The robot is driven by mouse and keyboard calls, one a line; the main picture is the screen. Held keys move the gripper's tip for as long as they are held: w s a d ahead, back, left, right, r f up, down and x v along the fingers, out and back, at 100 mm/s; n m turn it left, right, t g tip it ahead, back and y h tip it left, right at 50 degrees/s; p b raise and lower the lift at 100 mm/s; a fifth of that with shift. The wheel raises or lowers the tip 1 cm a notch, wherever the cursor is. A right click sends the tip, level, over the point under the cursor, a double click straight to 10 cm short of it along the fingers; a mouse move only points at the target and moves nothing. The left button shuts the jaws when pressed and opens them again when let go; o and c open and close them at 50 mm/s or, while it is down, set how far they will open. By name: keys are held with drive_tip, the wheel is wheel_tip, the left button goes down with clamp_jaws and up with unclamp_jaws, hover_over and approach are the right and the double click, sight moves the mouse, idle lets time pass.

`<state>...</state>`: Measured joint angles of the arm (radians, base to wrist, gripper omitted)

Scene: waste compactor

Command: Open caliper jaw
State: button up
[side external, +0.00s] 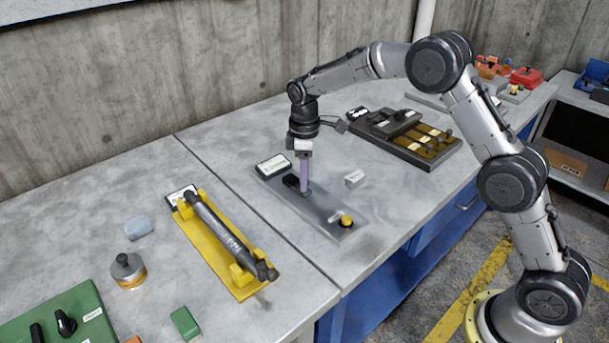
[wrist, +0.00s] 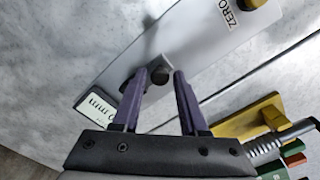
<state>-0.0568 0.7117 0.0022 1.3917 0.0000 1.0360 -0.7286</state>
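The caliper fixture is a long grey plate (side external: 325,208) on the bench; it fills the upper middle of the wrist view (wrist: 208,50). A display marked mm (wrist: 95,108) is at one end. A ZERO label and a yellow button (side external: 346,220) are at the other. A dark round knob (wrist: 160,76) sits on the plate beside a dark slot. My gripper (side external: 305,188) points down over the plate's display half. In the wrist view its purple fingers (wrist: 160,76) are apart, with the knob showing between their tips. I cannot tell whether they touch it.
A small light block (side external: 355,178) lies right of the plate. A yellow stand with a dark cylinder (side external: 225,240) is to the left. Bare bench lies between the plate and the yellow stand.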

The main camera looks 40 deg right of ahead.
clamp_jaws()
idle(1.1)
